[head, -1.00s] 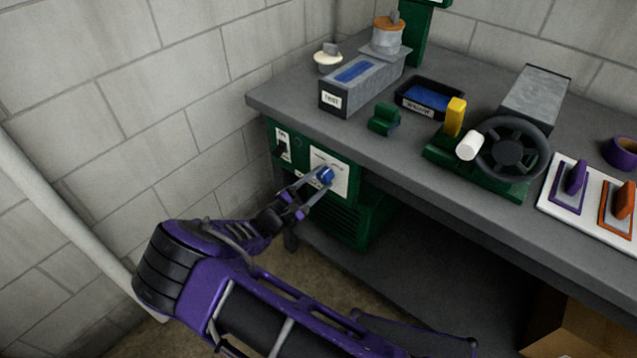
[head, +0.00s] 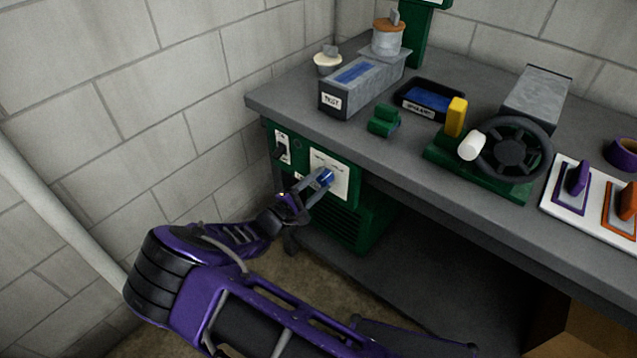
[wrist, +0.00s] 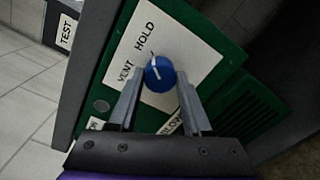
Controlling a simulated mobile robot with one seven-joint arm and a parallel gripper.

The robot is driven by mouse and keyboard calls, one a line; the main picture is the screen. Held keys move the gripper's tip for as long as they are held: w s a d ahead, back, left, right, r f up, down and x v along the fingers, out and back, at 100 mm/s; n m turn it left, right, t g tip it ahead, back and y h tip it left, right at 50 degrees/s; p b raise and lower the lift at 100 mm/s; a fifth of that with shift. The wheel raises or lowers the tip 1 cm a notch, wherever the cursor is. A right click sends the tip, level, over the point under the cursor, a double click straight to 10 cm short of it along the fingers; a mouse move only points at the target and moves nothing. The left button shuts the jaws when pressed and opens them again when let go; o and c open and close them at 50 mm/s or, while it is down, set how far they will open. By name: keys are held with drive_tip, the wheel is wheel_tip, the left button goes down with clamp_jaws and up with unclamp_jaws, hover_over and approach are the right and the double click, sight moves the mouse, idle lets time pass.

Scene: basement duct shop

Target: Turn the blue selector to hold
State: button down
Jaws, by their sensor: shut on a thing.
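The blue selector (wrist: 160,73) is a round knob with a white pointer line, on a white plate (wrist: 190,50) of the green box (head: 360,220) under the bench. The plate carries the words HOLD and VENT in the wrist view, and the pointer line aims roughly toward HOLD. The selector also shows in the head view (head: 326,177), partly covered by my fingers. My gripper (wrist: 160,84) is shut on the selector, one finger on each side of it.
A black switch (head: 281,150) sits on the box left of the plate. The bench top (head: 290,95) overhangs the box and holds a TEST box (head: 345,95), a black tray (head: 402,105) and a handwheel (head: 512,148). A block wall (head: 190,90) stands at the left.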

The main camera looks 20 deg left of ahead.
drive_tip(key=shift+a+f, duration=0.1)
drive_tip(key=shift+c, duration=1.7)
unclamp_jaws()
drive_tip(key=shift+w, duration=0.1)
drive_tip(key=v, duration=1.7)
drive_tip(key=shift+s+p, duration=0.25)
drive_tip(key=shift+p, duration=0.1)
